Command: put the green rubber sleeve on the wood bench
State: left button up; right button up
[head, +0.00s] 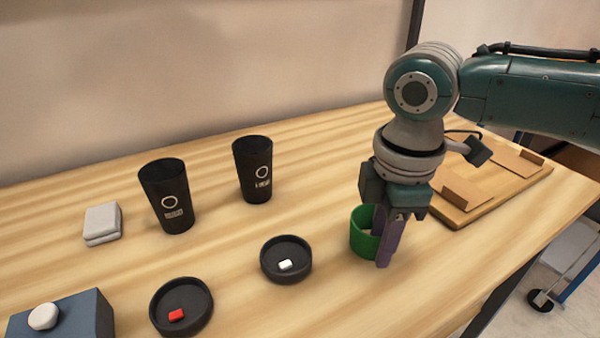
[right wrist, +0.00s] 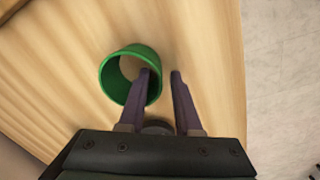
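The green rubber sleeve (head: 361,234) is a short open ring, standing on the wood bench (head: 320,311) right of centre in the head view. It also shows in the right wrist view (right wrist: 115,88). My right gripper (head: 387,240) points down at the sleeve, its purple fingers partly covering it. In the right wrist view the gripper (right wrist: 161,74) is open. One finger overlaps the ring's opening and the other is outside, with a gap between the sleeve wall and the outer finger. Whether the inner finger touches the wall, I cannot tell. My left gripper is not in view.
Two black cups (head: 168,197) (head: 252,170) stand behind two round black dishes (head: 182,306) (head: 286,259) holding small red and white pieces. Grey pads (head: 102,223) and a blue-grey block (head: 82,314) are at left. A wooden board (head: 513,190) with brown pieces lies right.

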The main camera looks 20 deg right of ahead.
jog(key=shift+r, duration=0.1)
notch_tip(320, 180, up, 11)
jog(key=p, duration=0.3)
jog(key=s+a+f+m+t+y, duration=0.25)
jog(key=s+a+f+m, duration=0.2)
jog(key=s+a, duration=0.6)
jog(key=s+d+m+h, duration=0.2)
jog(key=s+d+m, duration=0.3)
jog(key=s+m, duration=0.2)
jog(key=shift+s+d+f, duration=0.2)
jog(key=shift+d+f, duration=0.05)
jog(key=shift+d, duration=0.05)
